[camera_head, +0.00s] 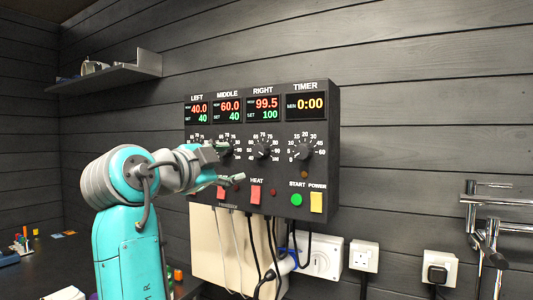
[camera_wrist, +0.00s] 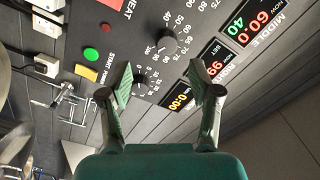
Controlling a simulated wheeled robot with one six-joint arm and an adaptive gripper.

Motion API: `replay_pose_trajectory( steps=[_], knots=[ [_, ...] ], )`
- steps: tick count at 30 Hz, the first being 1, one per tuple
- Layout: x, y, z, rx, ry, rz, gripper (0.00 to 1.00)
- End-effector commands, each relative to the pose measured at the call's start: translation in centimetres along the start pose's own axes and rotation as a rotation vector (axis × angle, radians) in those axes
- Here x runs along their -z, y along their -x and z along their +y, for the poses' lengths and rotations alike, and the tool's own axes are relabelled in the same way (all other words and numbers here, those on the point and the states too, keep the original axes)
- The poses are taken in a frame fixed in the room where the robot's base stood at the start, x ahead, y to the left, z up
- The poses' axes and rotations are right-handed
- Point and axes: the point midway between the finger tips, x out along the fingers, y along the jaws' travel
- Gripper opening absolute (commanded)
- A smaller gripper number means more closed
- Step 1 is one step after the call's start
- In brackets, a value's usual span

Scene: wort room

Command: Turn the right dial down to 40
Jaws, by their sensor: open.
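The dark control panel (camera_head: 325,150) hangs on the wall. Its right dial (camera_head: 264,150) is a black knob on a scale up to 100, below a display (camera_head: 263,108) reading 99.5 now and set 100. The right dial also shows in the wrist view (camera_wrist: 168,42). My gripper (camera_head: 231,163) is open and empty in front of the panel, left of the right dial in the head view and overlapping the middle dial's area. In the wrist view the open fingers (camera_wrist: 164,78) frame the timer dial (camera_wrist: 140,83) and the lower edge of the right dial's area, apart from both.
The left display (camera_head: 197,110) reads 40.0, set 40; the middle display (camera_head: 229,110) reads 60.0, set 40. The timer dial (camera_head: 303,147), green start button (camera_head: 297,200) and yellow power switch (camera_head: 316,202) are at right. Cables and sockets lie below; a shelf (camera_head: 110,75) is upper left.

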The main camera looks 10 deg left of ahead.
Motion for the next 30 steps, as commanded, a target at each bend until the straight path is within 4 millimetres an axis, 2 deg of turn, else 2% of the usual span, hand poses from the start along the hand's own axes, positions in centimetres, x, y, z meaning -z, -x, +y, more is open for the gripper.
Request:
replay_pose_trajectory(
  steps=[3, 8, 21, 27, 30],
  knots=[
    [1.1, 0.6, -1.3, -0.009, -0.032, 0.006, 0.63],
    [1.4, -0.1, -1.5, -0.013, -0.039, 0.009, 0.63],
    [1.4, -7.3, -1.4, -0.012, -0.038, 0.009, 0.63],
    [1.4, -9.4, -1.4, -0.012, -0.038, 0.008, 0.63],
    [1.3, -9.9, -1.4, -0.011, -0.038, 0.007, 0.63]
  ],
)
